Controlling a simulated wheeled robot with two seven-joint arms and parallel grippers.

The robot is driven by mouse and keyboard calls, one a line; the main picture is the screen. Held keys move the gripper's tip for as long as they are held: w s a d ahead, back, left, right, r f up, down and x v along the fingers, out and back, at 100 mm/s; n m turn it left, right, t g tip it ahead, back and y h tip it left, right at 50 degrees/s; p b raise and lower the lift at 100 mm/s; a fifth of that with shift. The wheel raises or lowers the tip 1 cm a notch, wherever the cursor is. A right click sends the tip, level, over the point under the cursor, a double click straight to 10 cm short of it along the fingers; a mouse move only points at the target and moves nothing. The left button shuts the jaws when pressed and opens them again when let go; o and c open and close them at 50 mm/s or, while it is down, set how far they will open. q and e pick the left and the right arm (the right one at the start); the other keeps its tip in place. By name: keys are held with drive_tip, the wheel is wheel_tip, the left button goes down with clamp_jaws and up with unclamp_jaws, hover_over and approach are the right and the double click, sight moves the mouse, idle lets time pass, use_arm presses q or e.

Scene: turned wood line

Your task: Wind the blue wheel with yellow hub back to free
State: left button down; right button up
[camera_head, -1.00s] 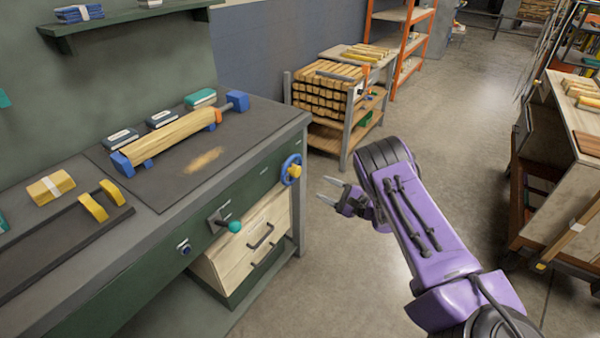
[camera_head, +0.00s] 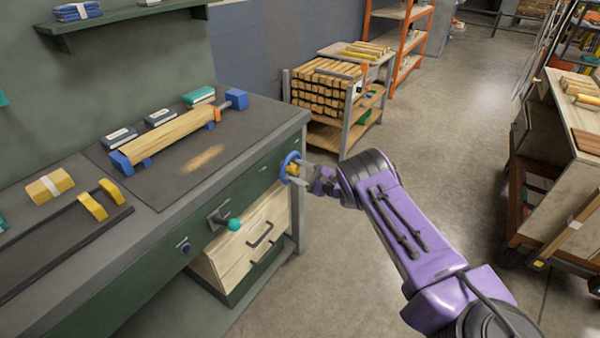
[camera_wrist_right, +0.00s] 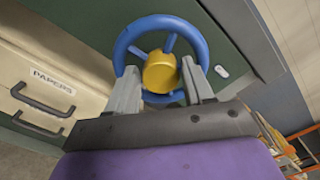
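The blue wheel (camera_head: 284,161) with its yellow hub (camera_head: 292,170) is mounted on the green front of the bench near its right corner. It also shows at the top of the right wrist view (camera_wrist_right: 204,48), its hub (camera_wrist_right: 160,72) facing the camera. My right gripper (camera_head: 300,174) is at the wheel, its fingers apart on either side of the hub. In the wrist view (camera_wrist_right: 161,86) a finger stands left and right of the hub, and slim gaps seem to remain; contact is unclear. The fingers cover part of the lower rim. My left gripper is out of view.
A lever with a teal knob (camera_head: 234,225) sticks out left of the wheel, above a wooden drawer (camera_head: 250,245). A wood-turning piece (camera_head: 170,140) lies on the bench top.

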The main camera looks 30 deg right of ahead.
drive_tip(key=c, duration=0.6)
